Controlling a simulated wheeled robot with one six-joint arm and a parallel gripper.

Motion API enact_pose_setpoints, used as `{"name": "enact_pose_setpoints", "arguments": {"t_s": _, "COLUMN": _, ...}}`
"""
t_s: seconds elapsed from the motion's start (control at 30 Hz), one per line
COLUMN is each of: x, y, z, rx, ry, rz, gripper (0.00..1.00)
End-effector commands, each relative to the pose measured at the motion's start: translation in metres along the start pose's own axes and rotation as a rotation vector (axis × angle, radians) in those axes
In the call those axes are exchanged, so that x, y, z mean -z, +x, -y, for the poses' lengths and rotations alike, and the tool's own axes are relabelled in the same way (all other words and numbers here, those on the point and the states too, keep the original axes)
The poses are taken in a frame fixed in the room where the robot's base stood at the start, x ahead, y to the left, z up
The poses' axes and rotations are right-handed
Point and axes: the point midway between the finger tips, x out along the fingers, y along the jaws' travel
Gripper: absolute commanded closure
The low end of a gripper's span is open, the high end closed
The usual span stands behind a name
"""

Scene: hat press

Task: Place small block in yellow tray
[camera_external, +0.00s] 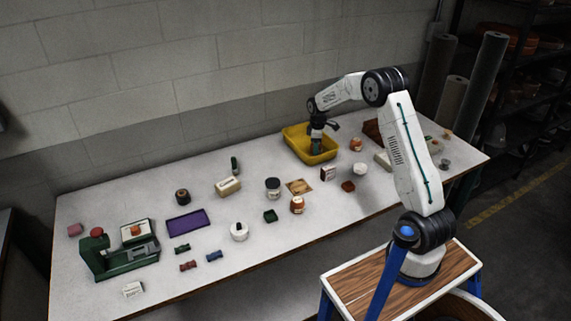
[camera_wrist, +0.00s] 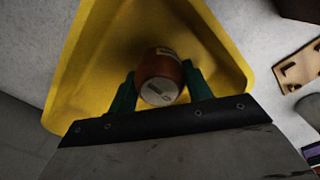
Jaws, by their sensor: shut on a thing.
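The yellow tray (camera_external: 290,137) stands at the back of the table, and its floor and walls fill much of the wrist view (camera_wrist: 85,75). My gripper (camera_external: 316,149) points down inside the tray's outline. In the wrist view its two green fingers (camera_wrist: 160,75) are shut on a round orange-brown jar (camera_wrist: 160,67) with a pale end, not a block. I cannot tell whether the jar touches the tray floor. Several small blocks lie on the table, among them a dark green one (camera_external: 270,216), a reddish-brown one (camera_external: 348,186) and a blue one (camera_external: 214,255); which one the task names is unclear.
Other jars stand right of the tray (camera_external: 355,145) and mid-table (camera_external: 297,204). A purple tray (camera_external: 187,221) and a green press (camera_external: 115,256) are at the left. A wooden plate (camera_external: 299,187) lies in front of the yellow tray. Dark rolls (camera_external: 483,80) stand beyond the table's right end.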

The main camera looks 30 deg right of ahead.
Motion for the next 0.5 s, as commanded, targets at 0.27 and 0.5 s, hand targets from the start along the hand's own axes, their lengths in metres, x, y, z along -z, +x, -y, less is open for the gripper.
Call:
{"name": "enact_pose_setpoints", "arguments": {"t_s": 0.27, "x": 0.0001, "y": 0.0126, "z": 0.0001, "rx": -0.001, "ry": 0.000, "rz": 0.000, "gripper": 0.78}}
{"name": "enact_pose_setpoints", "arguments": {"t_s": 0.5, "x": 0.0000, "y": 0.0154, "z": 0.0003, "rx": 0.000, "ry": 0.000, "rz": 0.000, "gripper": 0.34}}
